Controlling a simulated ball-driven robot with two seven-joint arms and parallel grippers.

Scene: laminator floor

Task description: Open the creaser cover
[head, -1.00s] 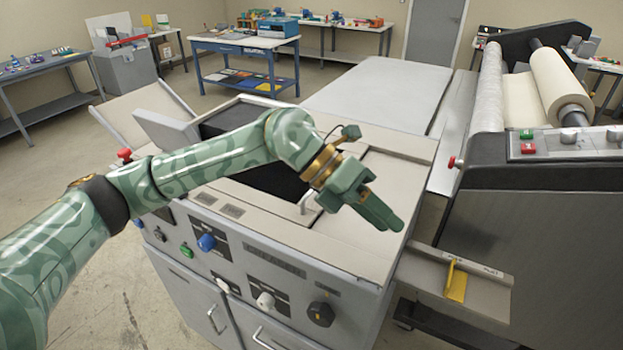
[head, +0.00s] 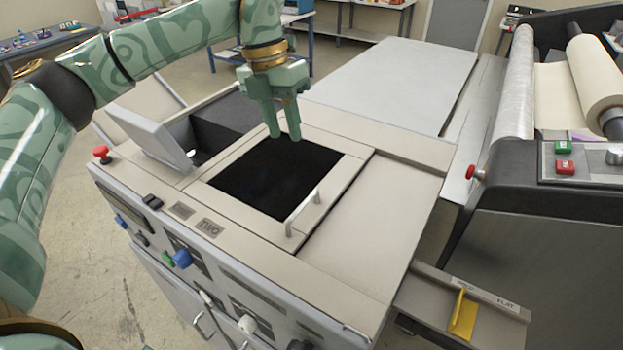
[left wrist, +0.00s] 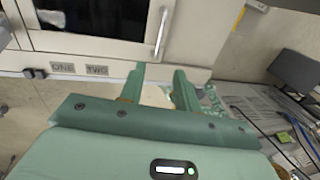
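The creaser cover (head: 351,167) is a beige frame around a dark window, with a pale bar handle (head: 303,212) at its near right side. It lies flat in the machine top and looks closed. My left gripper (head: 286,136) points down over the far edge of the cover, away from the handle, with a narrow gap between its fingers. In the left wrist view the fingers (left wrist: 158,76) stand apart with nothing held. The handle also shows there (left wrist: 161,32), beyond the fingertips. My right gripper is out of view.
A raised grey flap (head: 150,135) stands beside a black recess left of the cover. A red knob (head: 101,153) sticks up at the left corner. A roll laminator (head: 555,240) stands on the right. A yellow lever (head: 461,314) sits on a lower right shelf.

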